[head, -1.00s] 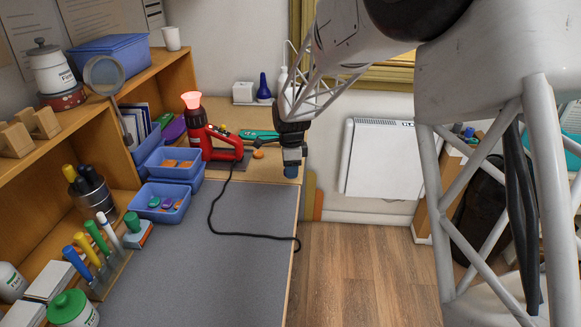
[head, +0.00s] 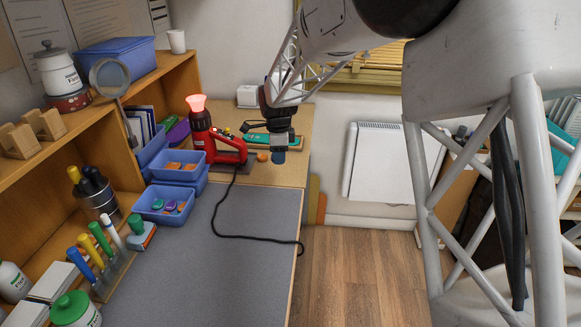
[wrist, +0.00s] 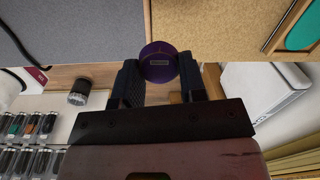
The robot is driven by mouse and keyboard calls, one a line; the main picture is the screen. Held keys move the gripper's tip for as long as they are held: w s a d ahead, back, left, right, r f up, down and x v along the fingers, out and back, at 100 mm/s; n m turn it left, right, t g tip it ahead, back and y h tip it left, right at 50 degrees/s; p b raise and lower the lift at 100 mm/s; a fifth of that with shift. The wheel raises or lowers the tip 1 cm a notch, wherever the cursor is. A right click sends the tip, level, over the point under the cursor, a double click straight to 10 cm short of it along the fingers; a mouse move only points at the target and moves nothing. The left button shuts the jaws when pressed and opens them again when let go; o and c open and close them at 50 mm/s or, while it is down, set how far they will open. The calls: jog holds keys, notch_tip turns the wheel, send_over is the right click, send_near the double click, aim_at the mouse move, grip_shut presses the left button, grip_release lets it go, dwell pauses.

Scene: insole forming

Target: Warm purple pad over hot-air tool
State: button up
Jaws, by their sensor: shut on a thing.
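The red hot-air tool (head: 228,150) stands upright on the back of the bench, its nozzle (head: 197,103) pointing up and glowing red-orange. Its black cord runs across the grey mat. My gripper (head: 279,150) is to the right of the tool, above the bench's right side, with its fingers pointing down. In the wrist view my gripper (wrist: 160,72) is shut on the round, dark purple pad (wrist: 158,62), which has a small label on its face. In the head view the pad shows only as a small dark bluish patch at the fingertips. It is apart from the nozzle.
Two blue bins (head: 165,203) with coloured pieces sit left of the tool. A magnifier (head: 110,78) leans at the shelf. A teal item (head: 258,141) and a small orange ball (head: 262,157) lie near the gripper. The grey mat (head: 235,275) is mostly clear.

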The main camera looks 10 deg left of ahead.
jog(key=w+a+r+t+y, duration=0.1)
jog(key=a+r, duration=1.9)
jog(key=a, duration=0.2)
jog(key=shift+w+r+t, duration=0.15)
jog(key=shift+w+t, duration=0.15)
jog(key=shift+w, duration=0.05)
jog(key=shift+a, duration=0.1)
jog(key=shift+w+a, duration=0.1)
jog(key=shift+w, duration=0.05)
jog(key=shift+w+a+f, duration=0.2)
jog(key=shift+w+a, duration=0.7)
jog(key=shift+w, duration=0.4)
jog(key=shift+w+a+f, duration=0.15)
jog(key=shift+w+a, duration=0.8)
jog(key=shift+w, duration=0.4)
jog(key=shift+w+a+f, duration=0.2)
jog(key=shift+w+a, duration=0.7)
jog(key=shift+w, duration=0.4)
dwell(0.6)
jog(key=s+d+r, duration=0.1)
jog(key=s+d, duration=0.4)
jog(key=s, duration=0.3)
jog(key=shift+d, duration=0.35)
